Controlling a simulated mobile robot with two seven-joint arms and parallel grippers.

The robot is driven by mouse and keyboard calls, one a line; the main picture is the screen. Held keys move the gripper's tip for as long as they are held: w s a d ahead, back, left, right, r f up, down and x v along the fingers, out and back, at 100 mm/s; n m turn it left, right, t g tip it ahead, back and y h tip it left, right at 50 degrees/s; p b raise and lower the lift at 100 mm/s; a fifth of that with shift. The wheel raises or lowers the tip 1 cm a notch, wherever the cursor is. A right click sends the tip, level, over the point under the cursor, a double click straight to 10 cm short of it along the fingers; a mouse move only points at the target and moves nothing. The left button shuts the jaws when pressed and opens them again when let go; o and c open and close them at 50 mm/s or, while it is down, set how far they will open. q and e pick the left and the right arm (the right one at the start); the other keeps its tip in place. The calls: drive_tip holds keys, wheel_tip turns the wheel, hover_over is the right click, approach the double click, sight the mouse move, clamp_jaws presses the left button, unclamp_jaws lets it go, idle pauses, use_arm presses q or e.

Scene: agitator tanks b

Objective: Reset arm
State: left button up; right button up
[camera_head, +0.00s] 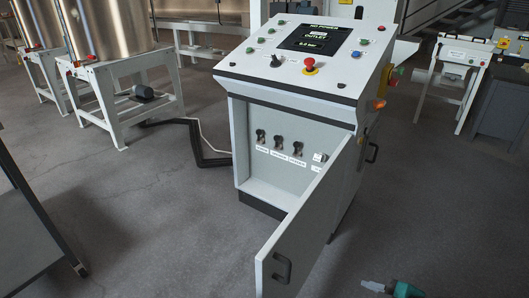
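A grey-white control console (290,110) stands in the middle of the head view. Its sloped top carries a dark screen (315,39), several coloured buttons and a red mushroom button (309,64). Its front door (318,220) is swung wide open toward me, with a black handle (282,266) near its free edge. Inside are several dark switches (279,142) with white labels. My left gripper is not in view.
Steel tanks on white frames (115,80) stand at the back left. A black hose (195,135) lies on the floor left of the console. Another bench (455,85) stands at the right. The floor between is clear.

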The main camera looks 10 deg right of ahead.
drive_tip(key=a+r+m+t+y, duration=0.1)
drive_tip(key=a+r+m+t, duration=0.1)
drive_tip(key=a+m, duration=1.05)
use_arm(q)
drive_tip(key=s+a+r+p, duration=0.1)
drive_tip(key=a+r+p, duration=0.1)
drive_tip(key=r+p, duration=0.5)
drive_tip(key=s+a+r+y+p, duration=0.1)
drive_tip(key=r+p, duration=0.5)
drive_tip(key=p, duration=0.8)
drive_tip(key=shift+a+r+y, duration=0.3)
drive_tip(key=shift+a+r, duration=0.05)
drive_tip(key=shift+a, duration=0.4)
use_arm(e)
wheel_tip(320, 180, up, 14)
drive_tip(key=s+d+n+h, duration=0.1)
drive_tip(key=n, duration=0.2)
drive_tip(key=shift+s+n+h, duration=0.3)
drive_tip(key=shift+n, duration=0.05)
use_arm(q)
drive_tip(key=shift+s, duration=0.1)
